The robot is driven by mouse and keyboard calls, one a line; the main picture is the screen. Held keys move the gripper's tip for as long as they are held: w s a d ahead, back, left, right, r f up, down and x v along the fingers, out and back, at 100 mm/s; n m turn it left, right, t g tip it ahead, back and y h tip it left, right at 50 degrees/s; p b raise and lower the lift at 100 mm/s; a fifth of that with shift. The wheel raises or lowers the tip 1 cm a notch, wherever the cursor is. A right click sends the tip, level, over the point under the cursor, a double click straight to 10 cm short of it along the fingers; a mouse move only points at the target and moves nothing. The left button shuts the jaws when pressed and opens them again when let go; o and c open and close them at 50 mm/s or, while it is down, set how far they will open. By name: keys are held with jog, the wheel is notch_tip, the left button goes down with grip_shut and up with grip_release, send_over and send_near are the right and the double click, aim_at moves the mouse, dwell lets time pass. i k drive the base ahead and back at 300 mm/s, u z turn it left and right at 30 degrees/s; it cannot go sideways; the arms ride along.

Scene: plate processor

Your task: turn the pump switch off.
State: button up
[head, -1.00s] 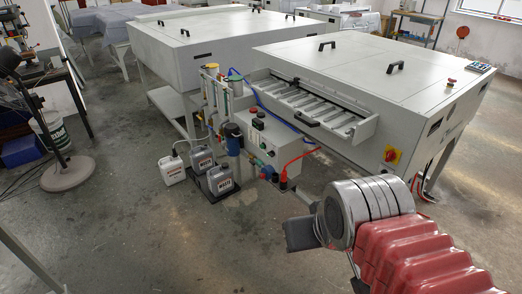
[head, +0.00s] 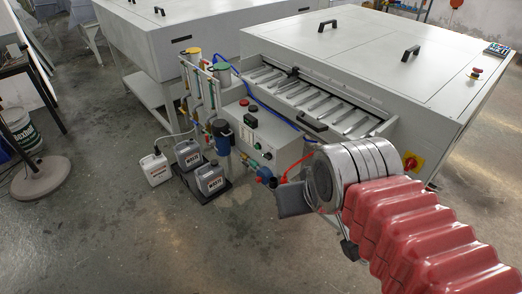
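A pale control box (head: 277,134) stands at the middle, in front of the plate processor. Its front panel has a small dark display (head: 250,120), a green button (head: 257,145) and other small controls. I cannot tell which of them is the pump switch or how it is set. My gripper (head: 293,199) is at the end of my red-sleeved arm, to the lower right of the panel and apart from it in the picture. I see it from behind, so its fingers and their opening are not clear. The lower right of the box is partly hidden by my gripper and wrist.
Jugs (head: 210,178) stand on a dark tray left of the box. Upright filter columns (head: 196,88) and a blue filter housing (head: 222,134) stand close beside the panel. A red hose (head: 298,163) runs near my gripper. The floor in front is clear.

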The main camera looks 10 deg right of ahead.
aim_at(269, 156)
jog(key=i, duration=1.35)
jog(key=u, duration=2.3)
